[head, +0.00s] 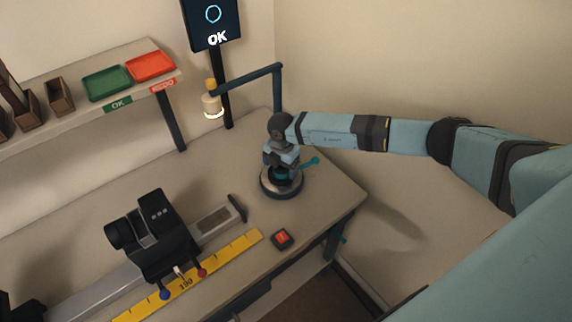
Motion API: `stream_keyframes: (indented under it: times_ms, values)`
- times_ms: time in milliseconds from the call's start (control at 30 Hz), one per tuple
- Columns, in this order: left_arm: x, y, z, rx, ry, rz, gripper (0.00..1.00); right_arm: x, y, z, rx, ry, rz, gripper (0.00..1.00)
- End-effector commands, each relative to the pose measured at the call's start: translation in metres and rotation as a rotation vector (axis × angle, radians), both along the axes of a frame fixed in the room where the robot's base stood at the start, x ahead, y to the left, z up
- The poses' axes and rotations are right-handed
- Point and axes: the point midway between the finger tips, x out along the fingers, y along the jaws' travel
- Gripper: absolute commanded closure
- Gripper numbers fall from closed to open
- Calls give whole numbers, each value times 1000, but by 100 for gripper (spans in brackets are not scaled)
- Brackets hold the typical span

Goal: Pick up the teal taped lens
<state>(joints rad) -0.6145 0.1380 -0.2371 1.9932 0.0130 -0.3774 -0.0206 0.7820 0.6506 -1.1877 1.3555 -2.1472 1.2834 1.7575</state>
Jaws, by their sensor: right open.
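My right gripper (283,166) reaches in from the right and points down over a round dark stand with a pale rim (283,192) at the back right of the bench. The jaws are open. A small teal piece (284,175) shows low between the gripper and the stand, mostly hidden by the gripper; it may be the teal taped lens, but its shape is unclear. A teal rod (310,162) sticks out to the right there. Contact between jaws and teal piece cannot be told. My left gripper is out of view.
A lamp on a bent dark arm (250,77) rises behind the stand. A black bench device (155,235), a yellow ruler (235,247) and a red button box (282,239) lie in front. A shelf holds green (107,83) and red (150,66) trays.

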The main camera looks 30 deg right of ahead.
Motion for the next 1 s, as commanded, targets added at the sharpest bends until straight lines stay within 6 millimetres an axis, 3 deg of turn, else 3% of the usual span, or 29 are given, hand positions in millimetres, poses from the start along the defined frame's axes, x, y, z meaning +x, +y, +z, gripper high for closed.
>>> stream_keyframes:
  times_ms: [433, 600, 700, 767, 1000]
  values:
    - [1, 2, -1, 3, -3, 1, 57, -5, 8, -7, 1, 0, 1, 13]
    - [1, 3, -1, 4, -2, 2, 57, -5, 8, -7, 0, -1, 0, 52]
    - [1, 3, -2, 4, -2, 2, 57, -5, 8, -7, 0, -1, 0, 70]
    - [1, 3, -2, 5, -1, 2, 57, -5, 8, -7, 0, -1, 0, 75]
    - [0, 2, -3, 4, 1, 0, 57, -4, 7, -6, 0, -1, 0, 75]
